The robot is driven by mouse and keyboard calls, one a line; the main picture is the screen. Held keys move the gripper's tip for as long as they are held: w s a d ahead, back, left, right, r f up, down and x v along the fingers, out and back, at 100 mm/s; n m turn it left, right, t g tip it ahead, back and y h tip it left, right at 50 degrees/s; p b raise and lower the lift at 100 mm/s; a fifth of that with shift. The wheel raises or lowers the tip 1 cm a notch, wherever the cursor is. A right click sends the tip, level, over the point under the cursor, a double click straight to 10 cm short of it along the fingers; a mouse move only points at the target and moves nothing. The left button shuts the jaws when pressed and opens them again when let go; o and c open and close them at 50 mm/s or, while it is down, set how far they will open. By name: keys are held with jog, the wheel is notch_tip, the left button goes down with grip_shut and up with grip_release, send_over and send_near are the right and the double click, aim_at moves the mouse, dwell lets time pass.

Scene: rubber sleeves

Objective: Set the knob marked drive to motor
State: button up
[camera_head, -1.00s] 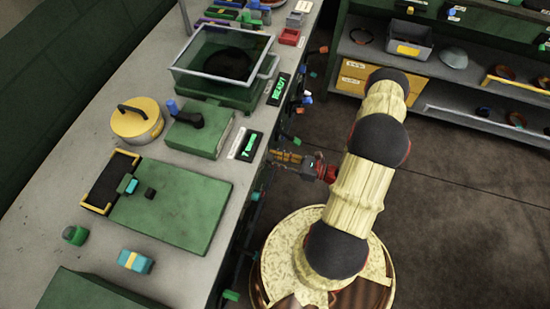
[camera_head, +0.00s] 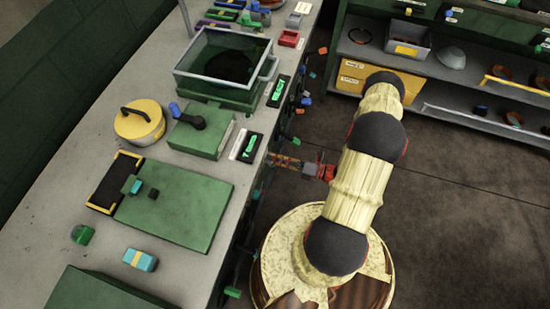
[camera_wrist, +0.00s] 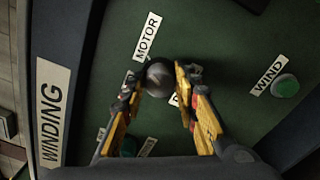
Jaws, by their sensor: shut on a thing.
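In the wrist view a dark round knob (camera_wrist: 160,79) stands out from a green panel (camera_wrist: 215,45). The MOTOR label (camera_wrist: 147,37) is just above it, tilted. A white label (camera_wrist: 174,100) beside the knob is mostly hidden by a finger, so its word cannot be read in full. My gripper (camera_wrist: 160,82) has its yellow fingers on either side of the knob and is shut on it. Which way the knob points is not clear. In the head view my gripper (camera_head: 285,160) is at the bench's front side; the knob is hidden there.
A green button (camera_wrist: 285,86) sits by the WIND label (camera_wrist: 269,75). A WINDING sign (camera_wrist: 51,112) is at the left. The bench top (camera_head: 105,240) carries green boxes and a yellow-lidded pot (camera_head: 139,122). Open floor (camera_head: 455,190) lies right of my arm.

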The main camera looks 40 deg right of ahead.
jog(key=shift+d+m, duration=0.1)
jog(key=shift+m, duration=0.5)
jog(key=o, duration=1.1)
jog(key=v, duration=1.2)
dwell(0.5)
